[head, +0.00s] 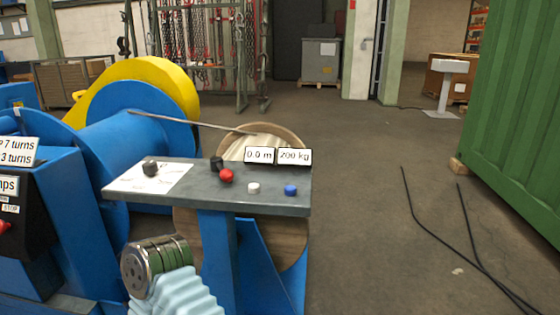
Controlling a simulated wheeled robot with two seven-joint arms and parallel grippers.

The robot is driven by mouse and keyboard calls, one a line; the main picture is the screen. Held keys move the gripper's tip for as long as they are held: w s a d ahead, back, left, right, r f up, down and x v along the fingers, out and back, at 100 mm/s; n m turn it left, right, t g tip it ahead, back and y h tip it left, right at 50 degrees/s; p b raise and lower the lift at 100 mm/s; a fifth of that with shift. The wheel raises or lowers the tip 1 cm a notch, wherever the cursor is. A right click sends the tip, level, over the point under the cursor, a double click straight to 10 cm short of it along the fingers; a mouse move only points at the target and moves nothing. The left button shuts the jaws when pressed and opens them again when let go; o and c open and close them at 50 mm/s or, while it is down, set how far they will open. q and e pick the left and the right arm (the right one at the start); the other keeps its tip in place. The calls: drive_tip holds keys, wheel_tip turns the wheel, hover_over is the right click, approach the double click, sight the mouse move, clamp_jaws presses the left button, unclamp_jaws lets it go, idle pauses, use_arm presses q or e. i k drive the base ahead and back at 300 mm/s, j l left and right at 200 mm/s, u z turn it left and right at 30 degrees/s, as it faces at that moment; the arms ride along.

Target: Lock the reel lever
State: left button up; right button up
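A wooden reel (290,231) stands in a blue frame behind and below a grey panel (255,201). A cable or rod runs from the blue drum to the top of the reel. On the panel a short lever with a red ball (226,175) stands beside a black knob (216,162). I cannot tell for sure that this is the reel lever, nor whether it is locked. Neither of my grippers shows. A ribbed light blue sleeve with a metal end, probably part of my arm, rises at the bottom, apart from the lever.
The panel also bears a white sheet (134,178), another black knob (150,168), a white button (254,188), a blue button (290,190) and signs reading 0.0 m and 200 kg. Blue winch machinery (62,195) fills the left. Black cables (467,232) lie on open floor at right.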

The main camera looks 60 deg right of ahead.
sight(216, 163)
drive_tip(key=z, duration=1.8)
drive_tip(key=i+l+u, duration=0.2)
drive_tip(key=l, duration=0.45)
drive_tip(key=k+j, duration=0.05)
drive_tip(key=k, duration=0.05)
